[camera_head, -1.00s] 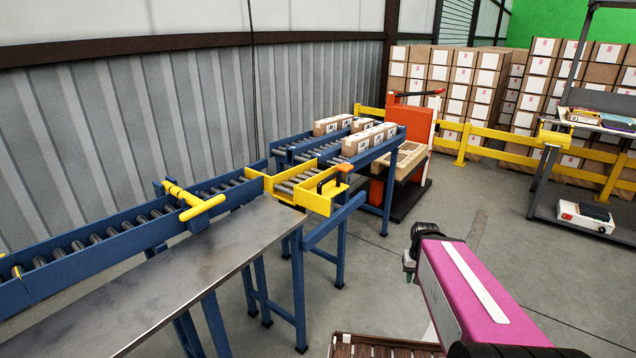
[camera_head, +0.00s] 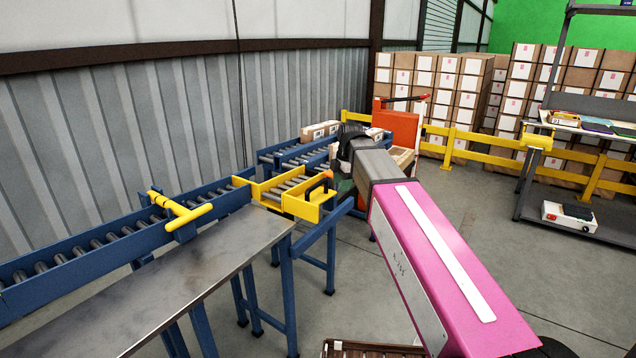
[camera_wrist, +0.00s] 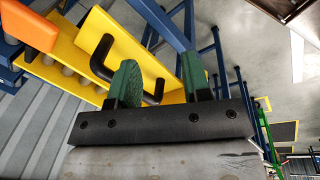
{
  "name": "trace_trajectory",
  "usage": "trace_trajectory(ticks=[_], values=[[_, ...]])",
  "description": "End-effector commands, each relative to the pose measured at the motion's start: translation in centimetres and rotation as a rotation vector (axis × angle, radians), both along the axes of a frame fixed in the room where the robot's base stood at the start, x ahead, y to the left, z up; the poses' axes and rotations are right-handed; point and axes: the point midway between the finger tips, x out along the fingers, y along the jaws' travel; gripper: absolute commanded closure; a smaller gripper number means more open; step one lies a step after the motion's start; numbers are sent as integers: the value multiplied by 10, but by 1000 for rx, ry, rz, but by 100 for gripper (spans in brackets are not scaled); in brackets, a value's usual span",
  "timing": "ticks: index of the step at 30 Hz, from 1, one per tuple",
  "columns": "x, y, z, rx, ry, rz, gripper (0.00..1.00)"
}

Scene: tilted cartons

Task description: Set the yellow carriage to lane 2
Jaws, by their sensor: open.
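The yellow carriage (camera_head: 300,205), a short roller section with yellow side plates, stands between the feed conveyor and the blue roller lanes (camera_head: 285,150). It carries a black handle (camera_head: 320,185) and an orange block (camera_head: 328,174). The wrist view shows the carriage (camera_wrist: 140,50), its black handle (camera_wrist: 103,62) and the orange block (camera_wrist: 28,25) close up. My gripper (camera_wrist: 160,82) is open, its green fingers near the handle. Part of the handle is hidden behind one finger; I cannot tell whether they touch. No lane numbers are readable. My arm hides part of the lanes.
The feed conveyor (camera_head: 75,250) has a yellow T-shaped bar (camera_head: 180,213) across it. A steel table (camera_head: 190,285) stands in front. Cartons (camera_head: 320,130) lie on the far lanes near an orange-red stand (camera_head: 397,128). Open floor lies right of my arm.

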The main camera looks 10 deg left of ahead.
Motion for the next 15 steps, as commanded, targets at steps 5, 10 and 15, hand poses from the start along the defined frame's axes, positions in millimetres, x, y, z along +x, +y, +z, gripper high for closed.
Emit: trace_trajectory(ticks=[5, 10, 15], values=[[12, 45, 60, -5, -59, 346, 56], [12, 63, 87, -9, -88, 519, 56], [11, 67, 85, -9, -92, 556, 56]])
